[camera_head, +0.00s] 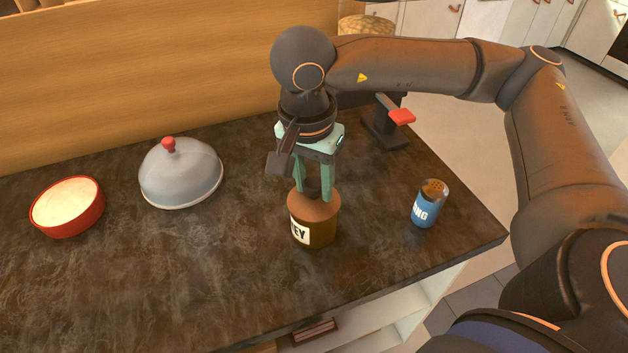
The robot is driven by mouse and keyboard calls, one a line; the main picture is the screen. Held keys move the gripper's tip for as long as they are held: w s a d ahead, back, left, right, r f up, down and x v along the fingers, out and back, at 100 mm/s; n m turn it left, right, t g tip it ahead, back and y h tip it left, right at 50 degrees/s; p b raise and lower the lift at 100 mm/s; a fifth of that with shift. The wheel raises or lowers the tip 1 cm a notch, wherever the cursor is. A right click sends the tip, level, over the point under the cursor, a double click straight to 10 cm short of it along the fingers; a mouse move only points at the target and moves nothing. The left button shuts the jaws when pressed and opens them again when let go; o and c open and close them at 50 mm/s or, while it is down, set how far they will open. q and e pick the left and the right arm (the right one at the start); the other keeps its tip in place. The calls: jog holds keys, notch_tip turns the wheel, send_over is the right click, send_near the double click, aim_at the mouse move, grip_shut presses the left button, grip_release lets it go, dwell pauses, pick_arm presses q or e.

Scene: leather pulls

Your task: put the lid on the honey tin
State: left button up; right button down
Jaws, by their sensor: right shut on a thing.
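The honey tin (322,235) stands upright on the dark counter, brown with a white label that shows "EY". A brown lid (328,208) with a dark knob lies level at the tin's top. It looks seated on the rim, but I cannot tell whether a small gap remains. My right gripper (313,192), with pale green fingers, points down from above and is shut on the lid's knob. The knob is partly hidden between the fingers. My left gripper is not in view.
A blue shaker (424,209) stands right of the tin, near the counter edge. A grey dome (182,180) with a red knob and a red bowl (68,221) stand at left. A black device with a red handle (401,116) is behind. The front-left counter (160,280) is clear.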

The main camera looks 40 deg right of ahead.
jog(key=shift+f+b, duration=0.15)
jog(key=shift+b, duration=0.2)
dwell(0.5)
jog(key=shift+c, duration=1.8)
grip_release()
jog(key=shift+r+p, duration=2.05)
jog(key=shift+r, duration=1.5)
jog(key=shift+s, duration=0.1)
